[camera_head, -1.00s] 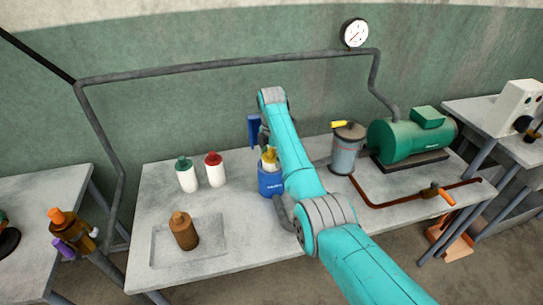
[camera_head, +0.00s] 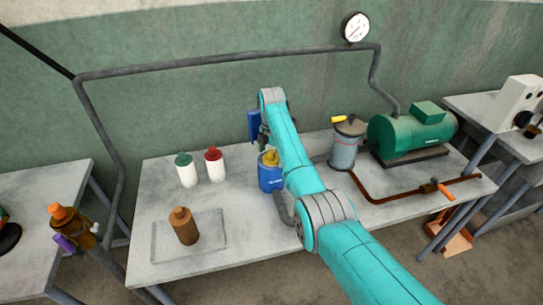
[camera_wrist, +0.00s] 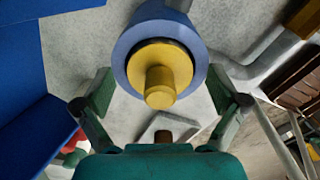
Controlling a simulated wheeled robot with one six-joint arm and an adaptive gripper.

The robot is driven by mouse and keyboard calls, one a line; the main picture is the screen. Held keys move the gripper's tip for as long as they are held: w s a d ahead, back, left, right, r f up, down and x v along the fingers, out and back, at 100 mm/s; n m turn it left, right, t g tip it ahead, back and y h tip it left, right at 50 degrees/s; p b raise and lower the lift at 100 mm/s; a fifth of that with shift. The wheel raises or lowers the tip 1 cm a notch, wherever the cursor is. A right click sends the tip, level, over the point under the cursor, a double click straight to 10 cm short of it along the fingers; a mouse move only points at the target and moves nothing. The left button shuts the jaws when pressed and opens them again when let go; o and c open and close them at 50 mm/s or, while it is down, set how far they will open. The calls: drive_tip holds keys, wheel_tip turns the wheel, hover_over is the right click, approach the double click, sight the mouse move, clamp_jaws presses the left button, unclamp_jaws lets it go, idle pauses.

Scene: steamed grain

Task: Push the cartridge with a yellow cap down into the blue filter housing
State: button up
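The blue filter housing (camera_head: 270,182) stands upright on the table near its middle. The cartridge's yellow cap (camera_head: 270,158) shows at the housing's mouth, its body hidden inside. In the wrist view the cap (camera_wrist: 160,72) is ringed by the housing's blue rim (camera_wrist: 124,52), with a thin dark gap between. My gripper (camera_wrist: 160,90) is open, its fingers spread to either side of the cap's knob, with no contact visible. In the head view my arm hides most of the gripper.
Two white cartridges with a green cap (camera_head: 183,159) and a red cap (camera_head: 213,154) stand left of the housing. A brown bottle (camera_head: 183,227) stands in a shallow tray (camera_head: 217,222). A grey canister (camera_head: 344,152) and a green pump (camera_head: 408,136) stand at right.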

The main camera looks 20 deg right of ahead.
wheel_tip(320, 180, up, 12)
drive_tip(key=shift+r, duration=0.1)
idle(0.5)
idle(1.0)
